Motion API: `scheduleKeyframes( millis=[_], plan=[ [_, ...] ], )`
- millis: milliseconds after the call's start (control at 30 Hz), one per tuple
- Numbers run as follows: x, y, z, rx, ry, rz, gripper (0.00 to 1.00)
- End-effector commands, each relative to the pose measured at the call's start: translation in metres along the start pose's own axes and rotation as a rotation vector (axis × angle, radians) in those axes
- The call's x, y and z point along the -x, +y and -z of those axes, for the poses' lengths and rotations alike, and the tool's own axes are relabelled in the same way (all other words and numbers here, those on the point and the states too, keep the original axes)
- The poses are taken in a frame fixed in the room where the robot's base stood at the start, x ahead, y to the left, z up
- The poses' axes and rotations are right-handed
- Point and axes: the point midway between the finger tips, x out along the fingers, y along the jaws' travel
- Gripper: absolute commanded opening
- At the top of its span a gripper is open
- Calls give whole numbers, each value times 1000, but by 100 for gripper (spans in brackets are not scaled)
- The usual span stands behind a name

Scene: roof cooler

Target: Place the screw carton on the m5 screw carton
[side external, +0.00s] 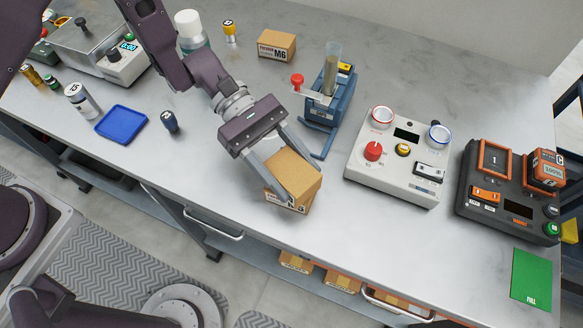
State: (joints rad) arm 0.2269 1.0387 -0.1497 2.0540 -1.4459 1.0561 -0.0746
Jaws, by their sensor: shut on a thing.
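My gripper (296,178) is shut on a plain brown screw carton (291,170), with one finger on each side of it. The held carton is slightly turned and sits directly over another brown carton (289,206) near the table's front edge. The lower carton shows a white label with dark print, partly hidden, so I cannot read it fully; it appears to be the m5 screw carton. I cannot tell whether the two cartons touch. Another brown carton, marked M6 (277,45), stands apart at the back of the table.
A blue fixture with a clear tube (328,85) stands behind my gripper. A white control box (400,155) and a dark control box (510,190) are to the right. A blue tray (121,122) and a small dark-blue cylinder (170,122) lie left. The front edge is close.

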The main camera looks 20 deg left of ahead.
Motion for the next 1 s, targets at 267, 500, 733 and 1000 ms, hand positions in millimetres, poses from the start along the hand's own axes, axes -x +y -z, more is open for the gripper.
scheduleKeyframes(
  millis=[267, 500, 733, 1000],
  plan=[
    [-1, 0, 2, 0, 0, 0, 76],
    [0, 0, -1, -1, 0, 0, 76],
    [52, 2, -1, -2, 1, -7, 76],
    [111, 1, -1, 0, 0, -3, 76]
  ],
)
